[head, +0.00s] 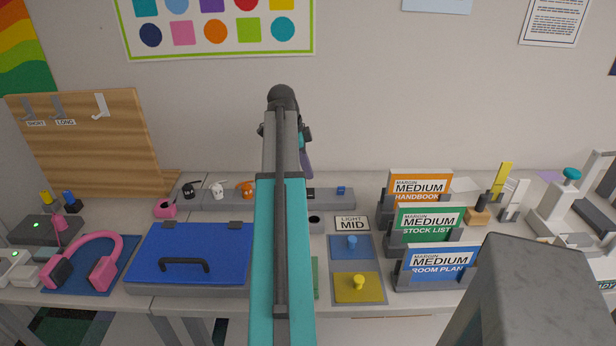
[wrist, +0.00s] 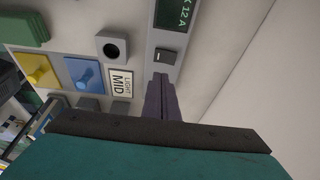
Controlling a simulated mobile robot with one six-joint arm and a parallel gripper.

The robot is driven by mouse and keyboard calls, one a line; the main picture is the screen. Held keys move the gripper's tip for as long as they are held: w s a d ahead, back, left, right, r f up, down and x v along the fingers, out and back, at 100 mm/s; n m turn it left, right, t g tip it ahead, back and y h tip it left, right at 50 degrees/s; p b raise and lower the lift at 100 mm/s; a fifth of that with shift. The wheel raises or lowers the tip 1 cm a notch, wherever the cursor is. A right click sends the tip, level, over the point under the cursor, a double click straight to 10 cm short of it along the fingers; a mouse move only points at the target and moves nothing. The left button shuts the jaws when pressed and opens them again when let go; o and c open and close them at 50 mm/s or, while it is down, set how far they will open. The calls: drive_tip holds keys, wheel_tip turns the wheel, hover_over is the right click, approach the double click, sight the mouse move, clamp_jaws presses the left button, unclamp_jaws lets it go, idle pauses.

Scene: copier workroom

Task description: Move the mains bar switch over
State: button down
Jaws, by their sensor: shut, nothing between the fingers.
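The mains bar (head: 330,199) is a long grey strip along the back of the table by the wall, partly hidden behind my arm in the head view. In the wrist view its grey face (wrist: 168,42) carries a small black rocker switch (wrist: 165,57) with a pale edge, beside a dark green display reading "K 12 A" (wrist: 175,12). My gripper (wrist: 160,77) is shut and empty, its purple-grey fingertips close to the switch. I cannot tell whether they touch it. In the head view my gripper (head: 308,176) points down at the bar.
Black, white and orange plugs (head: 247,189) sit on the bar's left part, a blue piece (head: 341,190) on its right. In front are a blue-lidded box (head: 195,246), a "LIGHT MID" sign (head: 352,223), blue (head: 352,241) and yellow knobs (head: 359,281). Card holders (head: 433,236) stand right.

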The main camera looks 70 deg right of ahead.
drive_tip(key=b+v, duration=0.1)
drive_tip(key=v, duration=0.6)
drive_tip(key=shift+r, duration=0.3)
drive_tip(key=shift+w, duration=0.1)
